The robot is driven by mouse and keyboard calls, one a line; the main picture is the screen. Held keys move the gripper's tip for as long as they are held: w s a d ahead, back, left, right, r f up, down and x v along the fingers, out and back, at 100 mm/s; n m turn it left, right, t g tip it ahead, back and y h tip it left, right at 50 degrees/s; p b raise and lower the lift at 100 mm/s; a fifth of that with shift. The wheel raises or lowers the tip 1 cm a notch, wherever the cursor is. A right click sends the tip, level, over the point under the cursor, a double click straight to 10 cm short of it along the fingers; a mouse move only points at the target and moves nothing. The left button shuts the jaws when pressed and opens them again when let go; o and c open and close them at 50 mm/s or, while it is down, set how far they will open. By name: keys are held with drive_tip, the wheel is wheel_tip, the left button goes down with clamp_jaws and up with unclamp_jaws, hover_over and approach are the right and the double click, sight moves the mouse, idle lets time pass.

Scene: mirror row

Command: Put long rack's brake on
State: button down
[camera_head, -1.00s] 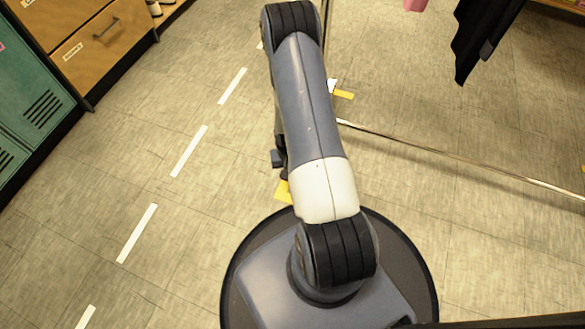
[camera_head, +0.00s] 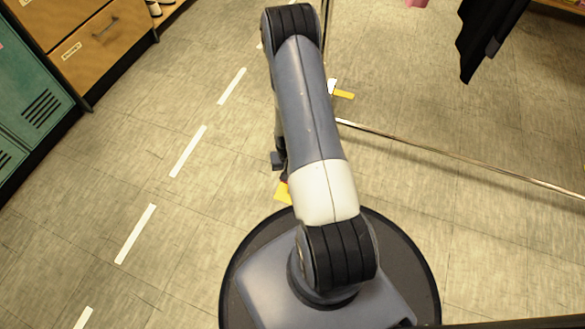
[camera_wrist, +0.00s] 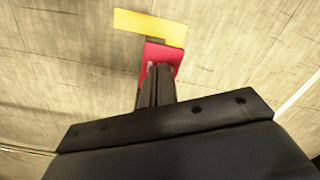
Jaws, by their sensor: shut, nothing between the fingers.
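In the wrist view my gripper (camera_wrist: 157,82) is shut and empty, its dark fingers pointing at a red flat piece (camera_wrist: 164,52). The red piece looks like a brake pedal, but I cannot tell whether it belongs to the long rack. The fingertips overlap its lower part in the picture; I cannot tell whether they touch it. A yellow floor strip (camera_wrist: 150,26) lies just beyond. In the head view the yellow strip (camera_head: 283,193) shows beside my arm, which hides most of the gripper and red piece. The long rack as a whole is not clearly seen.
A thin metal rail (camera_head: 450,156) runs along the floor at right, and an upright edge (camera_head: 327,35) stands behind my arm. Dark clothing (camera_head: 487,35) hangs at upper right. Wooden drawers (camera_head: 97,45) and a green locker (camera_head: 30,100) line the left. Dashed floor between is clear.

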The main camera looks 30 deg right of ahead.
drive_tip(key=shift+f, duration=0.2)
drive_tip(key=shift+r+p, duration=2.2)
drive_tip(key=shift+r, duration=1.4)
drive_tip(key=shift+f, duration=0.15)
wheel_tip(320, 180, down, 7)
drive_tip(key=b, duration=0.4)
drive_tip(key=shift+b, duration=0.35)
drive_tip(key=shift+r, duration=0.2)
wheel_tip(320, 180, up, 9)
drive_tip(key=p, duration=0.7)
